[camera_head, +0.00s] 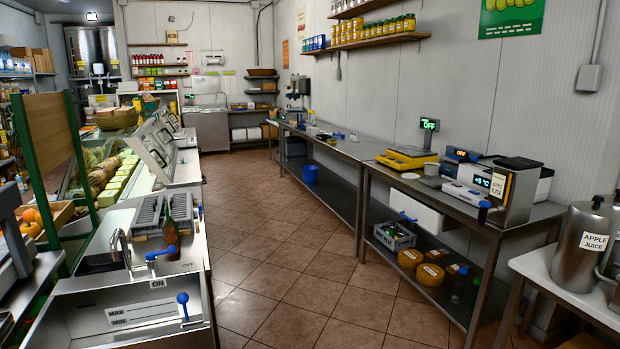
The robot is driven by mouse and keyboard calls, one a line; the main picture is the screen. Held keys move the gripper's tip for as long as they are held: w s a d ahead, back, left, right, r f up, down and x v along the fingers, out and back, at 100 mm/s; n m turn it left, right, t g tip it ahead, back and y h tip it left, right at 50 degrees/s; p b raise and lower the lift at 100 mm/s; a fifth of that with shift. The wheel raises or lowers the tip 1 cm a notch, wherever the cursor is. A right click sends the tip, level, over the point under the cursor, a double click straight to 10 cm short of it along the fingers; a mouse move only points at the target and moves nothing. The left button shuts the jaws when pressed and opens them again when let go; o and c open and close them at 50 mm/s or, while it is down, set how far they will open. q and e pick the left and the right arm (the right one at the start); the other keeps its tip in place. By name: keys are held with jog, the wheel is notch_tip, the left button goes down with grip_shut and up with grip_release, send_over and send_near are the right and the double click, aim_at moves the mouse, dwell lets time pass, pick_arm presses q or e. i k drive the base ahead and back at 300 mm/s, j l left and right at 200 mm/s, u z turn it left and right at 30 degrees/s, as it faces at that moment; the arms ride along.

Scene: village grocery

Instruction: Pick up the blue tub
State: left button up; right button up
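A small blue tub (310,174) is in the middle distance, low beneath the long steel table (345,148) along the right wall. It appears upright and seems to stand on that table's lower shelf, near the aisle edge. It is too small in view to tell whether it holds anything. Neither of my grippers is in view.
The tiled aisle (270,245) is clear. On the left are a sink counter (130,310) and a glass display case (155,145). On the right, a nearer steel table carries a yellow scale (407,158), with a grey crate (394,236) and yellow cheeses (430,274) below.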

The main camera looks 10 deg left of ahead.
aim_at(309, 172)
jog(key=i+l+z, duration=0.1)
jog(key=i+z, duration=0.3)
jog(key=i, duration=0.7)
jog(key=i+j+u, duration=0.15)
jog(key=i+u, duration=0.15)
jog(key=i, duration=0.25)
jog(key=i+u, duration=0.35)
jog(key=i, duration=0.15)
jog(key=i+l+u, duration=0.15)
jog(key=i+u, duration=0.15)
jog(key=i, duration=0.25)
jog(key=i+l+u, duration=0.35)
jog(key=i, duration=0.15)
jog(key=i+u, duration=0.15)
jog(key=i, duration=5)
jog(key=i+z, duration=0.1)
jog(key=i, duration=1.2)
jog(key=i+j, duration=0.15)
jog(key=i, duration=1.1)
jog(key=i+z, duration=0.3)
jog(key=z, duration=0.15)
jog(key=i+j+z, duration=0.1)
jog(key=i+z, duration=0.15)
jog(key=z, duration=0.2)
jog(key=i+j+z, duration=0.2)
jog(key=z, duration=0.2)
jog(key=i, duration=0.1)
